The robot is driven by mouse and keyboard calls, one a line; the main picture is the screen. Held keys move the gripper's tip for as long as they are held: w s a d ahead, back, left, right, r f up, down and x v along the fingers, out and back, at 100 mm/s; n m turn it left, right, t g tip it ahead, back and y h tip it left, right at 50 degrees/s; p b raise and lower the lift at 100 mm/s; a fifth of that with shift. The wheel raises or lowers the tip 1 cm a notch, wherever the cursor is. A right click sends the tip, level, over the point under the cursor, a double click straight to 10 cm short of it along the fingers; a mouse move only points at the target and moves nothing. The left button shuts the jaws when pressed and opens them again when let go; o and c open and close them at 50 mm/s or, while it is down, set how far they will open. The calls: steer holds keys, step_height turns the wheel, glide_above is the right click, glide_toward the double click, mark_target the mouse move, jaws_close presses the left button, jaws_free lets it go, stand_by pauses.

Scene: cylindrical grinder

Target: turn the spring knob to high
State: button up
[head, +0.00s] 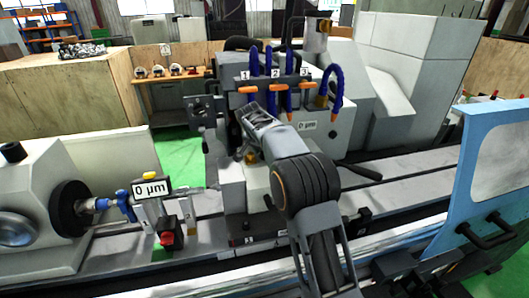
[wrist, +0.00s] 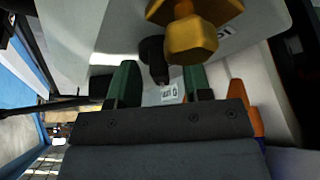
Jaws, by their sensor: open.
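My gripper (wrist: 160,84) is open, with its two green-padded fingers apart. A black knob or stub (wrist: 154,60) shows between and beyond the fingertips in the wrist view, with no visible contact. A yellow faceted knob (wrist: 192,38) stands nearer the top of that view, beyond the right finger. No legible marking tells which of these is the spring knob, and no "high" mark is readable. In the head view my arm reaches over the grinder's middle, and its end hides part of the machine. A small yellow part (head: 251,157) shows just below my arm's end.
Numbered blue hoses with orange levers (head: 279,88) rise behind my arm. A "0 µm" display (head: 151,188) and red button (head: 167,238) stand left. A blue door (head: 470,175) is at right.

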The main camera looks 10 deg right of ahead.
steer(key=v, duration=0.7)
stand_by(0.4)
steer(key=s+d+n+y+b, duration=0.15)
steer(key=s+n, duration=0.35)
steer(key=s, duration=1.1)
steer(key=s+f+n+y+b, duration=0.1)
steer(key=s+f, duration=0.3)
steer(key=s, duration=0.5)
steer(key=s+f+n+t+y+b, duration=0.1)
steer(key=s+f+n, duration=0.2)
steer(key=s, duration=0.6)
step_height(320, 180, down, 2)
steer(key=shift+a+f+b, duration=0.15)
steer(key=shift+a+b, duration=0.15)
steer(key=shift+b, duration=0.1)
